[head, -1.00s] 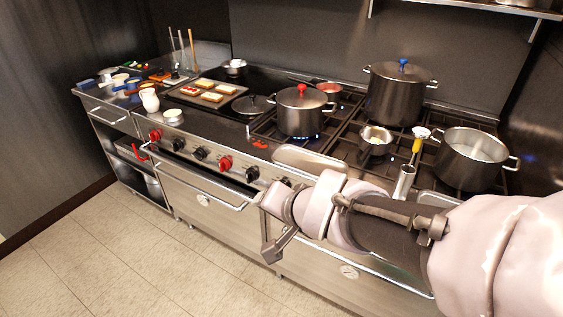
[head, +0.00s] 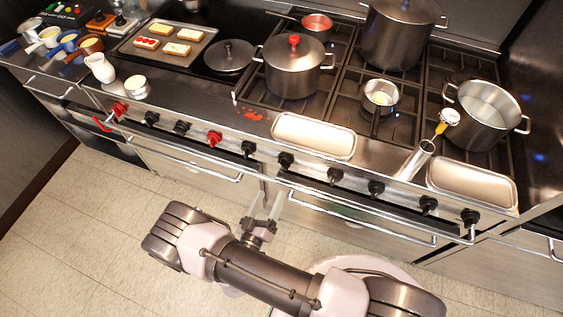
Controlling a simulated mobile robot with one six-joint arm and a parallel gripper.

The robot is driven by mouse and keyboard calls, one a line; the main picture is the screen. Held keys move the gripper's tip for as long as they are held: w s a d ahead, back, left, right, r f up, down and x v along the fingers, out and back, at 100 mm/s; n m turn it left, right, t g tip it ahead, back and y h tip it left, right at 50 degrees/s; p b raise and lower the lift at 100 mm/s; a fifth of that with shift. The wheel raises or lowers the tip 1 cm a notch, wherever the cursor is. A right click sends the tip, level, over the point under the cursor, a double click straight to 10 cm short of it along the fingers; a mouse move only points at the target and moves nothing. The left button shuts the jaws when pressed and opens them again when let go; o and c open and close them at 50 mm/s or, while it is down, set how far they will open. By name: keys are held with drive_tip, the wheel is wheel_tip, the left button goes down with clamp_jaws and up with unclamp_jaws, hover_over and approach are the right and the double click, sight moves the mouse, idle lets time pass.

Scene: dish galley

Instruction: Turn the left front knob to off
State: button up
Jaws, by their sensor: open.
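A row of knobs runs along the steel front of the range. A red knob (head: 120,109) is at the far left end and a second red knob (head: 214,138) is further right. Black knobs (head: 151,118) and (head: 181,127) sit between them, and several more black knobs (head: 248,148) continue to the right. No label shows which is the left front one. My gripper (head: 266,198) is open and empty, in front of the range, below the knob row and a little right of the second red knob. It appears apart from every knob.
An oven handle bar (head: 190,162) and another bar (head: 355,213) jut out below the knobs. A lidded pot (head: 293,70), a small pan (head: 380,96) and a wide pot (head: 482,112) stand on the burners. A white jug (head: 100,68) stands near the front left edge.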

sight(282, 167)
drive_tip(key=b+x, duration=0.1)
drive_tip(key=x, duration=1.1)
drive_tip(key=shift+c, duration=0.2)
drive_tip(key=c, duration=1.3)
drive_tip(key=shift+m, duration=3.5)
